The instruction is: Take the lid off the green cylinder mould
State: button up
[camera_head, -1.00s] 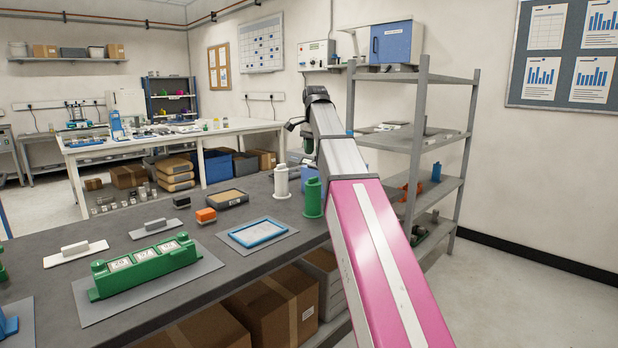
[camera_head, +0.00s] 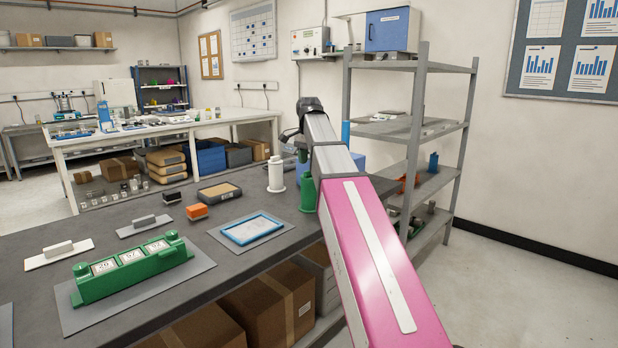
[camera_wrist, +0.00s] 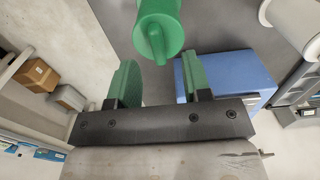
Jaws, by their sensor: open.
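The green cylinder mould (camera_head: 307,194) stands upright at the right end of the dark workbench, partly covered by my arm in the head view. In the wrist view its round green top (camera_wrist: 158,36), with a raised bar across it, shows at the upper middle. My gripper (camera_wrist: 158,73) is open, its two green-padded fingers spread to either side just below the green top in the picture. Nothing is between the fingers. In the head view the gripper is mostly hidden behind my arm. Whether the fingers touch the mould cannot be told.
A white cylinder mould (camera_head: 276,174) stands close left of the green one. A blue-framed tray (camera_head: 249,230), an orange block (camera_head: 197,211) and a green three-part mould (camera_head: 132,268) lie further left on the bench. A grey shelf rack (camera_head: 418,65) stands behind my arm.

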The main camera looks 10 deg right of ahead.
aim_at(309, 174)
notch_tip(309, 174, down, 3)
jog(key=shift+s+f, duration=0.1)
jog(key=shift+f, duration=0.1)
grip_shut()
jog(key=shift+r, duration=0.1)
